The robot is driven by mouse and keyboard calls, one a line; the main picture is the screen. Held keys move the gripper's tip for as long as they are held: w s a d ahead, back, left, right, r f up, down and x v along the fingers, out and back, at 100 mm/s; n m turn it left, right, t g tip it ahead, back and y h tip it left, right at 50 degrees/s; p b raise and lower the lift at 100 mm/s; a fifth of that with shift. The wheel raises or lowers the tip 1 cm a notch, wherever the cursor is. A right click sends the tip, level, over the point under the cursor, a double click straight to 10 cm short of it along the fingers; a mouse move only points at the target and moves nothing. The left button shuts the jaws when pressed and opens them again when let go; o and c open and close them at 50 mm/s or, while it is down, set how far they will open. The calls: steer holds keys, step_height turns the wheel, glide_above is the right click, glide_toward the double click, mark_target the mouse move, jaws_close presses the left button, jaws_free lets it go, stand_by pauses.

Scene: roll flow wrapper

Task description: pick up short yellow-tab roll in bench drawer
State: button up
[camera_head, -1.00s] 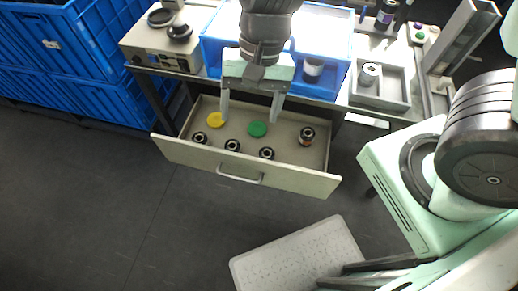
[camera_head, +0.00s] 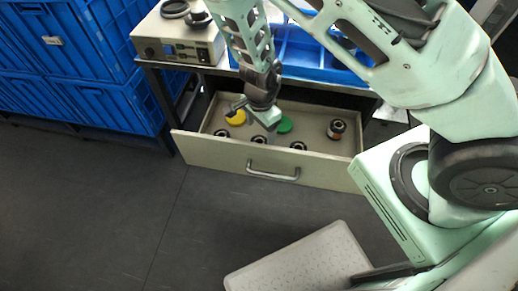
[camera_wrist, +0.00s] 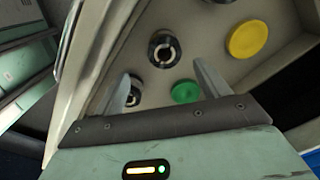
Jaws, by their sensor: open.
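A yellow disc-topped item (camera_head: 237,119), which looks like the yellow-tab roll, lies at the back left inside the open bench drawer (camera_head: 245,156). In the wrist view the yellow disc (camera_wrist: 247,40) is at the upper right, outside my fingers. My gripper (camera_head: 255,121) is open and empty, over the drawer. In the wrist view, my gripper (camera_wrist: 162,72) has a black-rimmed roll (camera_wrist: 164,49) and a green disc (camera_wrist: 185,92) near its fingertips. The yellow item's height is hard to tell from above.
The drawer also holds a green disc (camera_head: 285,125) and several dark rolls, one at the right (camera_head: 336,129). Blue crates (camera_head: 75,60) stand left. A grey box device (camera_head: 180,42) and a blue tray (camera_head: 300,66) are on the bench. Open floor lies in front.

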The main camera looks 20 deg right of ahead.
mark_target(259, 141)
step_height(259, 141, down, 4)
steer(key=shift+r, duration=0.2)
steer(key=shift+w+f, duration=0.2)
steer(key=shift+f, duration=1.15)
steer(key=shift+w+f, duration=0.2)
steer(key=shift+f, duration=1.15)
steer(key=shift+c, duration=0.3)
steer(key=c, duration=1.1)
